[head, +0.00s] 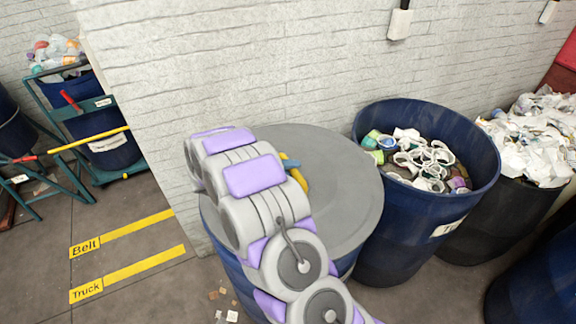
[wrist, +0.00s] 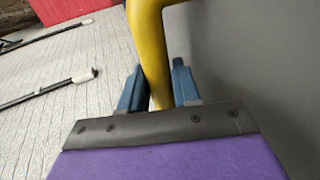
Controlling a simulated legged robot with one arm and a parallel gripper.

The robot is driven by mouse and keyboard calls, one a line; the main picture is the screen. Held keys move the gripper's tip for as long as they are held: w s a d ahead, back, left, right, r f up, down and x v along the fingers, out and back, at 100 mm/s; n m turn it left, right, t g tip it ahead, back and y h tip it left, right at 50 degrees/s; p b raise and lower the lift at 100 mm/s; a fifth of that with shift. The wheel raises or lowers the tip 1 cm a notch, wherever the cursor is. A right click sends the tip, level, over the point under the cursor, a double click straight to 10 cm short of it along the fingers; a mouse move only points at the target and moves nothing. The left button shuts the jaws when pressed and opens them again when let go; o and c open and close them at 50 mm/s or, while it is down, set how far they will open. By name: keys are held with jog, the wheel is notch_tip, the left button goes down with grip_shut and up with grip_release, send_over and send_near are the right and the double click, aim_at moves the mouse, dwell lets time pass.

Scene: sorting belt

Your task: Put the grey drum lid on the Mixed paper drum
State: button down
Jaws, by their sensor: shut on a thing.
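My gripper (head: 291,164) is at the lid's yellow handle (head: 300,178), partly hidden behind my arm. In the wrist view, the blue fingers of my gripper (wrist: 157,90) are shut on the yellow handle (wrist: 150,50), with the grey lid (wrist: 255,70) to its right. No label shows on the covered drum, so I cannot tell which drum it is.
An open blue drum (head: 370,225) with cups and cans stands close to the right. A dark drum (head: 480,232) heaped with white paper is beyond it. A brick wall (head: 250,70) rises behind. Yellow floor strips marked Belt and Truck (head: 125,273) lie on open floor at left.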

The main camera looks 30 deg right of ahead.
jog(key=shift+a+f, duration=0.15)
jog(key=shift+a, duration=0.85)
jog(key=shift+x, duration=0.75)
jog(key=c, duration=1.1)
grip_release()
jog(key=shift+d, duration=0.1)
jog(key=shift+c, duration=0.2)
jog(key=o, duration=0.4)
jog(key=shift+a, duration=0.55)
jog(key=shift+r, duration=0.25)
